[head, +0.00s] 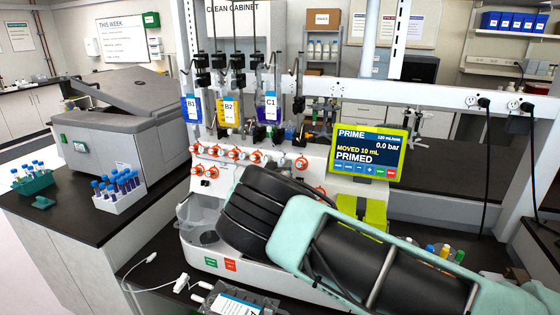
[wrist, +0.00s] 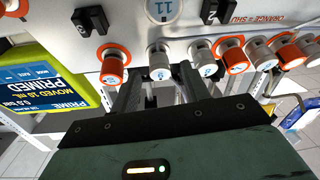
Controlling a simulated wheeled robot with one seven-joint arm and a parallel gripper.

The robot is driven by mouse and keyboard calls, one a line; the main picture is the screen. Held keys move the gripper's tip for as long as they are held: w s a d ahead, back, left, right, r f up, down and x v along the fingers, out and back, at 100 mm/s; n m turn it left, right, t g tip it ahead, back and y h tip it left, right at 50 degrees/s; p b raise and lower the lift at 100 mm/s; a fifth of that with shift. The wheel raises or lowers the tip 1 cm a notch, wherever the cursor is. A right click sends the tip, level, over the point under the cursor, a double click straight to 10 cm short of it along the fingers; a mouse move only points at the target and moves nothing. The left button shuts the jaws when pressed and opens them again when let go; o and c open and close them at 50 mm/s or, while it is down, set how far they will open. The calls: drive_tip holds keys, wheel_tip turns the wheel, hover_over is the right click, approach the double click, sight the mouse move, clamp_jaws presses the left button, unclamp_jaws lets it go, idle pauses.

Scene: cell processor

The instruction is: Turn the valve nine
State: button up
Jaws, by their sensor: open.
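A row of small round valve knobs runs along the white machine's front (head: 300,145). In the wrist view, some knobs have orange rings and some are plain grey-white. My gripper (wrist: 160,84) is open, with its two dark fingers reaching toward the row. A grey-white knob (wrist: 160,62) sits between the fingertips; I cannot tell whether they touch it. An orange-ringed knob (wrist: 113,58) is to its left, and another grey-white knob (wrist: 203,58) is to its right, close to the right finger. The knob numbers are too small to read surely. In the head view my arm hides the gripper.
A lime-framed screen (head: 365,150) reads "PRIMED" and "0.0 bar"; it shows close to the left in the wrist view (wrist: 45,85). Labelled bags (head: 228,110) hang above the valves. Tube racks (head: 118,192) and a grey centrifuge-like box (head: 125,115) stand on the left bench.

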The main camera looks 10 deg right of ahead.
drive_tip(key=shift+w+d, duration=0.2)
drive_tip(key=shift+w, duration=0.2)
drive_tip(key=c, duration=1)
